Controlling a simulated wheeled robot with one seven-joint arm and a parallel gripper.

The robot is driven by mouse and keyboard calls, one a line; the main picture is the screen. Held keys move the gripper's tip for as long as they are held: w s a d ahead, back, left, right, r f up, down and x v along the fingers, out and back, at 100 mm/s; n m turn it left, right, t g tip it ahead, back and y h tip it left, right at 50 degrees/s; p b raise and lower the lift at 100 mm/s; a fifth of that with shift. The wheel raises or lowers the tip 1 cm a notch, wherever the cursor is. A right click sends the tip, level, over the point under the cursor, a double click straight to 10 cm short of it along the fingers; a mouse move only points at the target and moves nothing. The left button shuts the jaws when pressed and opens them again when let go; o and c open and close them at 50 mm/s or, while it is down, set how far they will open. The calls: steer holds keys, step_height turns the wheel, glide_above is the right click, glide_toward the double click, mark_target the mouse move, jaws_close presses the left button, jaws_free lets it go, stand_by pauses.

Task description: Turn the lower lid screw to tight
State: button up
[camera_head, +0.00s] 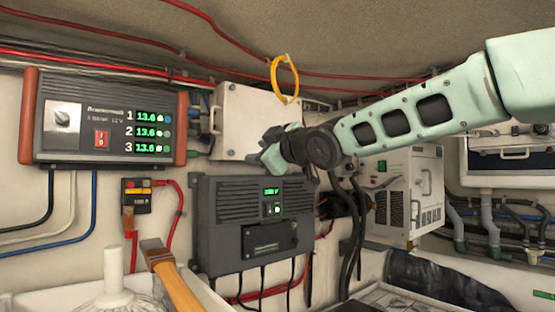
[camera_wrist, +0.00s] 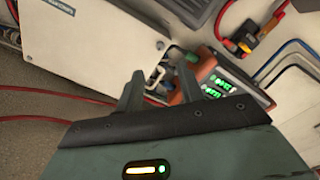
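The off-white box with a flat lid (camera_head: 250,108) hangs on the wall behind my gripper. In the wrist view the box (camera_wrist: 90,55) appears turned round, with a small dark label. A small round screw head (camera_wrist: 160,45) shows near the lid's corner towards the dark unit; it looks like the lower lid screw, and its turn position is too small to read. My gripper (camera_head: 270,152) is in front of the box's lower right part and hides it. In the wrist view its two fingers (camera_wrist: 158,92) stand apart with nothing between them; the screw is beyond the tips.
A charger with red ends (camera_head: 105,118) is left of the box. A dark unit with a green display (camera_head: 255,225) hangs below it. A wooden handle (camera_head: 170,280) sticks up at the front. Red cables run along the top.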

steer(key=v, duration=0.6)
steer(key=shift+d+f, duration=0.1)
steer(key=shift+d, duration=0.05)
steer(key=s+d+f+m+g+h, duration=0.15)
steer(key=d+f+m+h, duration=0.25)
steer(key=d+f, duration=0.6)
steer(key=s+d+f+m+g+h, duration=0.1)
steer(key=d+f+m+g+h, duration=0.4)
steer(key=f, duration=0.9)
steer(key=s+d+f+m+g+h, duration=0.1)
steer(key=s+d+f+m+g, duration=0.35)
steer(key=s+d+f, duration=0.85)
steer(key=s+f+m+g, duration=0.1)
steer(key=s+f+m, duration=0.1)
steer(key=s+f, duration=0.4)
steer(key=s+a+r+n+g, duration=0.1)
steer(key=s+a+n, duration=0.3)
steer(key=s+a, duration=0.3)
steer(key=s+a+r+n+g, duration=0.1)
steer(key=s+a+n+g, duration=0.1)
steer(key=s+a, duration=0.5)
steer(key=a+n, duration=0.1)
steer(key=a, duration=0.3)
steer(key=shift+s+a+r+n+y, duration=0.2)
steer(key=shift+a+r+n+y, duration=0.1)
steer(key=shift+a+r+n, duration=0.1)
